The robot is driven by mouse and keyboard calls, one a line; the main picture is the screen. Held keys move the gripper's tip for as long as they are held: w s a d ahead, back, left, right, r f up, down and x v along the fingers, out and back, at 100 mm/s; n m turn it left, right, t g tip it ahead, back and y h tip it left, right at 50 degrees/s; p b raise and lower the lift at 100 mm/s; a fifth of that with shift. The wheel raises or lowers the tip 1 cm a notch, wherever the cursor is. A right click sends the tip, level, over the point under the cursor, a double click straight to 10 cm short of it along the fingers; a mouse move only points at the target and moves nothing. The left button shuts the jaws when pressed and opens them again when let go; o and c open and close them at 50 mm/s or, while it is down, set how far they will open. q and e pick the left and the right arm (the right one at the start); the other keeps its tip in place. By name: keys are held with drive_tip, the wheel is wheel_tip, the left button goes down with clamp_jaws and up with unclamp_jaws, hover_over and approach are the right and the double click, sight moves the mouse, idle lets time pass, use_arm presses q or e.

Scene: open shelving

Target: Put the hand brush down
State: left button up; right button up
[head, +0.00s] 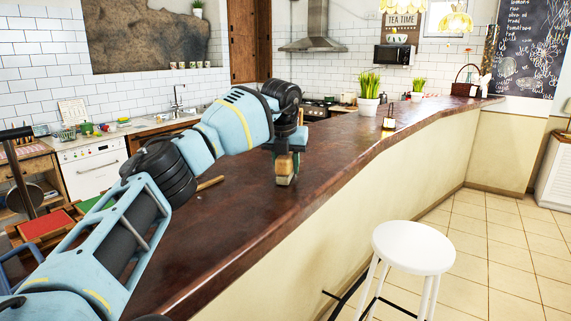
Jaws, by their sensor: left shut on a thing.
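My left gripper (286,150) points down over the dark brown counter (330,155), at the end of my blue arm. It is shut on the hand brush (286,171), a small piece with brown and pale parts that shows below the fingers. The brush's lower end is at or just above the counter top; I cannot tell whether it touches. Its upper part is hidden by the gripper. My right gripper is not in view.
A light brown stick (210,184) lies on the counter, partly behind my arm. A potted plant (369,100) and a small framed stand (389,121) are farther along. The counter right of the brush is clear. A white stool (413,247) stands in front.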

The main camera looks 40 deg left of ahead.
use_arm(q)
drive_tip(key=o, duration=1.1)
drive_tip(key=shift+f, duration=0.15)
drive_tip(key=shift+d, duration=0.1)
drive_tip(key=v, duration=1.2)
drive_tip(key=shift+d, duration=0.1)
